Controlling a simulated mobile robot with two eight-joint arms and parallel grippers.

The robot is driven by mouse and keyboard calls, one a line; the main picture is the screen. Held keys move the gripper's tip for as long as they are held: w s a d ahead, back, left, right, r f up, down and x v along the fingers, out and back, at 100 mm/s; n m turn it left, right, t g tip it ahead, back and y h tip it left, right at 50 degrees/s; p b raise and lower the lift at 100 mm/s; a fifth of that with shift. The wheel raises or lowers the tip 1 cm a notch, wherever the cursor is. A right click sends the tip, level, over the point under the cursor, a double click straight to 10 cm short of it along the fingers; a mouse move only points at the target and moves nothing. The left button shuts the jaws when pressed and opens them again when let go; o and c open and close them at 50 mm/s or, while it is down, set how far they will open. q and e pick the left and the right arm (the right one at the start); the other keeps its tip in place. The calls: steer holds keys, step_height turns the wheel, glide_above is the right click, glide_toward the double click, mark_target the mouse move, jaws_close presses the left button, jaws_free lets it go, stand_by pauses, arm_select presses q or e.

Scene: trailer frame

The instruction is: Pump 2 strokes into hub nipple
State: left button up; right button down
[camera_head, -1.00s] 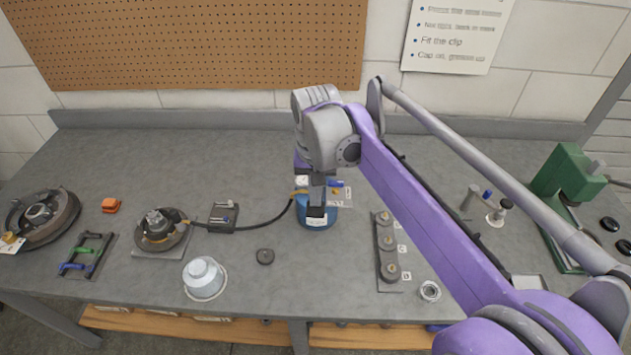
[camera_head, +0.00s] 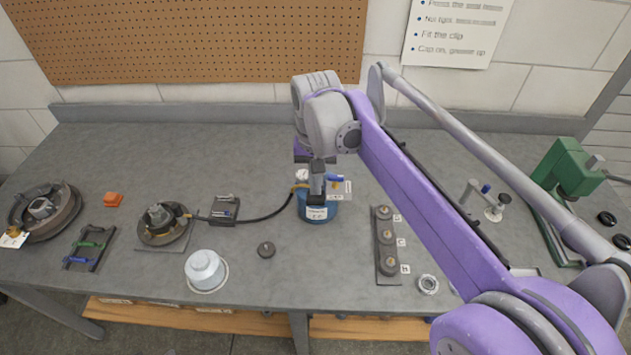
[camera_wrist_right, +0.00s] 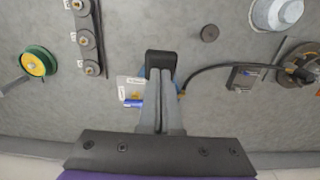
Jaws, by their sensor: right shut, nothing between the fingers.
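The blue pump canister (camera_head: 318,212) with a white label stands mid-bench; in the wrist view only a sliver of it shows (camera_wrist_right: 181,84). A black hose (camera_head: 250,219) runs from it leftward to the hub (camera_head: 160,220), ending in a yellow fitting at the hub's right side. The hub also shows in the wrist view (camera_wrist_right: 296,66). My right gripper (camera_head: 317,193) is shut and empty, pointing down over the pump top, and its fingers (camera_wrist_right: 160,80) hide much of the pump. A black block shows at the fingertips; I cannot tell whether they touch the pump. My left gripper is out of view.
A dark cap (camera_head: 266,249) is in front. A strip of knobs (camera_head: 387,240), a ring (camera_head: 428,284) and a green press (camera_head: 566,185) are right.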

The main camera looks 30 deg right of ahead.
mark_target(316, 201)
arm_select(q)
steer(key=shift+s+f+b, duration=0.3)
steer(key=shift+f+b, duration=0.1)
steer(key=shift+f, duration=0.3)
arm_select(e)
steer(key=shift+s+a+f, duration=0.1)
steer(key=shift+s+f, duration=0.05)
steer(key=shift+f, duration=0.35)
steer(key=shift+s+a+f, duration=0.1)
steer(key=shift+s+f, duration=0.05)
steer(key=shift+f, duration=0.3)
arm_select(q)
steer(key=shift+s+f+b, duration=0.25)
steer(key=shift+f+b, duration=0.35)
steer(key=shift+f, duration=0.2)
arm_select(e)
steer(key=shift+s+f, duration=0.1)
steer(key=shift+f, duration=1.1)
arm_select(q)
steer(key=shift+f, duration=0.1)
arm_select(e)
steer(key=shift+f, duration=0.1)
